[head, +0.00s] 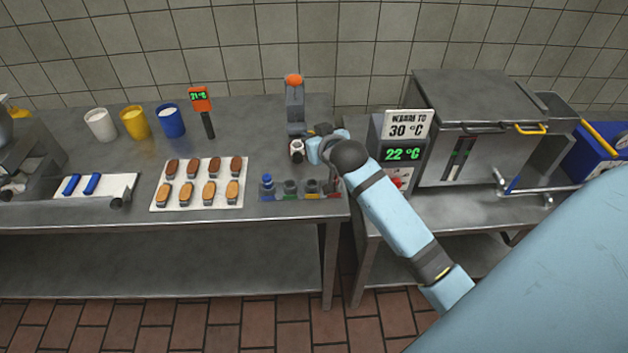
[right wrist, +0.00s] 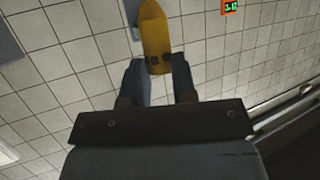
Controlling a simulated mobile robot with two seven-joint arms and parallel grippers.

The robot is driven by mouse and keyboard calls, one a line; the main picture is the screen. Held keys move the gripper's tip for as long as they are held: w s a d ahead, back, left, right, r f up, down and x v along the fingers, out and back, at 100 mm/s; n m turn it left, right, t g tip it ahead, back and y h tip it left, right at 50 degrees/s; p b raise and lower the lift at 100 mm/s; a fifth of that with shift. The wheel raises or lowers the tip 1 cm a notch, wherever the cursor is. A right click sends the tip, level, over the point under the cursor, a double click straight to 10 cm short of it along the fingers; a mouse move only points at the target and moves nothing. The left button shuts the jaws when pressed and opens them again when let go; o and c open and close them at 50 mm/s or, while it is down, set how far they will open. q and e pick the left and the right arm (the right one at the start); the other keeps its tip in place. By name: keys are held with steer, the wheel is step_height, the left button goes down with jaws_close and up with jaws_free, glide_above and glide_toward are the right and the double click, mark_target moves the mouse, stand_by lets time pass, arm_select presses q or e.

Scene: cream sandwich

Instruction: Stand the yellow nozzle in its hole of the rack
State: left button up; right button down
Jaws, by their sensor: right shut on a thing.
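The yellow nozzle (right wrist: 155,35) is between the fingers of my right gripper (right wrist: 158,64) in the right wrist view. The gripper is shut on it, and the nozzle's end sticks out past the fingertips. In the head view my right gripper (head: 318,148) is behind and above the right part of the rack; I cannot make out the yellow nozzle there. The rack (head: 301,196) sits at the right front of the left table, with coloured marks along its front. A blue nozzle (head: 267,184) stands at its left end, beside several dark grey sockets. My left gripper is not in view.
A grey device with an orange knob (head: 294,80) stands behind the rack. A white tray of coated bars (head: 197,198) lies left of the rack. White, yellow and blue cups (head: 135,123) stand at the back left. A machine reading 22 °C (head: 402,153) is to the right.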

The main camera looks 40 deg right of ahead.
step_height(320, 180, down, 10)
steer(key=shift+r, duration=0.15)
steer(key=shift+f, duration=2.25)
steer(key=shift+f, duration=0.1)
steer(key=c, duration=0.9)
jaws_free()
steer(key=v, duration=1.1)
steer(key=s+a+f+n+y, duration=0.1)
steer(key=s+a+f+y, duration=0.1)
steer(key=s+a, duration=0.3)
steer(key=s+a+f+n+g+y, duration=0.1)
steer(key=s+a+f+n, duration=0.1)
steer(key=s+a+f, duration=0.3)
steer(key=s+a+f+n+g+y, duration=0.1)
steer(key=s+a+f+n+y, duration=0.1)
steer(key=s+a+f, duration=0.2)
steer(key=shift+s+a+y, duration=0.3)
steer(key=shift+s+a, duration=0.85)
steer(key=shift+s, duration=0.15)
